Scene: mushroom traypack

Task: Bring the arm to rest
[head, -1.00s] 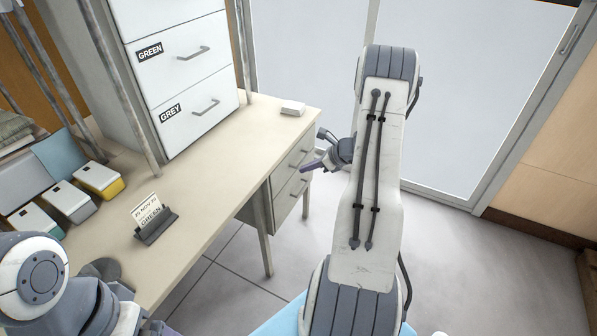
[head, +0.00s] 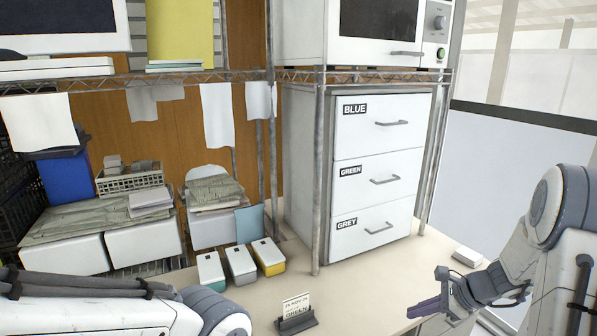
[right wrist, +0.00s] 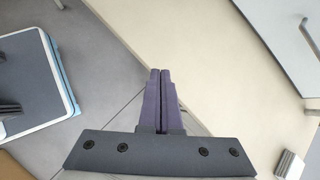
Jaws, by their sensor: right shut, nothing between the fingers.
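My right gripper (head: 428,306) shows at the lower right of the head view, over the right part of the desk's front edge. In the right wrist view its purple fingers (right wrist: 160,90) are shut together with nothing between them. Below them in that view are the pale desk top and the grey floor. My left arm enters at the lower left of the head view, but its gripper is outside the frame.
A desk (head: 375,282) holds a drawer cabinet (head: 374,165) marked BLUE, GREEN and GREY, all drawers shut. A card stand (head: 297,322) reads GREEN. Three small lidded boxes (head: 241,266) stand left of the cabinet. A small white block (head: 467,257) lies at the right.

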